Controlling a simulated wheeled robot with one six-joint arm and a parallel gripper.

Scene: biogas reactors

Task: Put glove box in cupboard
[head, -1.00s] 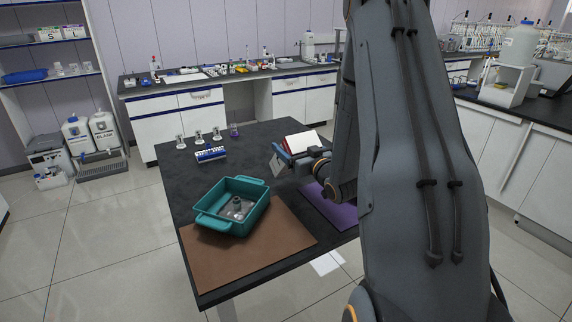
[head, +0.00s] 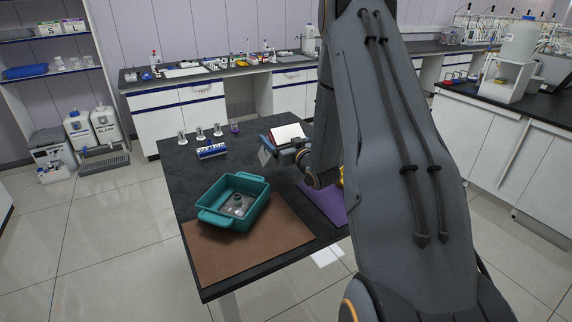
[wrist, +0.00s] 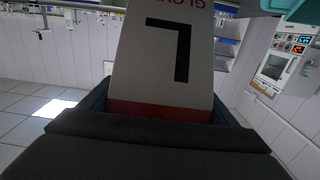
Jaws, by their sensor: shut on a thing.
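The glove box (head: 288,132) is white with a red edge. It is in my gripper (head: 270,146), held above the far right part of the black table. In the wrist view the glove box (wrist: 165,62) shows a large black L, red lettering and a red band, between the dark jaws (wrist: 160,122). The jaws are shut on it. My arm hides part of the table's right side. A tall open cupboard (head: 52,42) with blue-edged shelves stands at the far left, holding boxes marked S and L (head: 62,27) on an upper shelf.
The black table (head: 185,215) bears a teal tray (head: 213,222) on a brown mat (head: 285,228), a purple mat (head: 318,200), a blue rack (head: 211,152) and several small glass pieces. Cluttered counters run behind and right. Tiled floor (head: 100,225) is clear at left.

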